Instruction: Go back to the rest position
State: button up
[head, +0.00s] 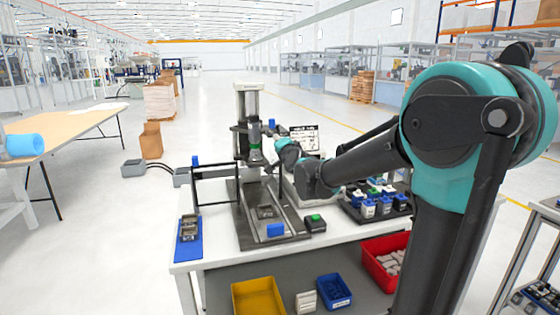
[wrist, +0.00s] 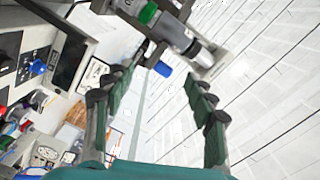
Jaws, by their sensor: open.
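My gripper (wrist: 162,78) is open in the wrist view, with its two fingers spread and nothing between them. In the head view my teal and dark arm reaches left over the workbench (head: 188,252), its wrist close to the upright test machine (head: 247,105). The fingers are too small to make out there. In the wrist view the machine's grey cylinder with a green band (wrist: 172,30) shows beyond the fingertips, apart from them.
On the bench are a blue tray (head: 188,247) with metal parts, a black tray with several blue and white items (head: 370,207), and a sign (head: 304,139). Yellow (head: 258,298), blue (head: 334,291) and red (head: 382,258) bins sit below. Open floor lies behind.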

jog(key=s+d+f+n+g+h, duration=0.2)
jog(key=s+d+f, duration=0.5)
jog(key=s+f, duration=0.4)
jog(key=s+d+f+n+g+h, duration=0.1)
jog(key=s+d+f+n+g, duration=0.3)
jog(key=s+f, duration=0.7)
jog(key=s+d+f+n+g+h, duration=0.2)
jog(key=s+d+f+g, duration=0.4)
jog(key=s+d+f, duration=0.4)
jog(key=s+f+n, duration=0.1)
jog(key=s+f, duration=0.1)
jog(key=s, duration=0.2)
jog(key=shift+s+g+h, duration=0.3)
jog(key=shift+s+g, duration=0.1)
jog(key=shift+r, duration=0.1)
jog(key=shift+c, duration=0.6)
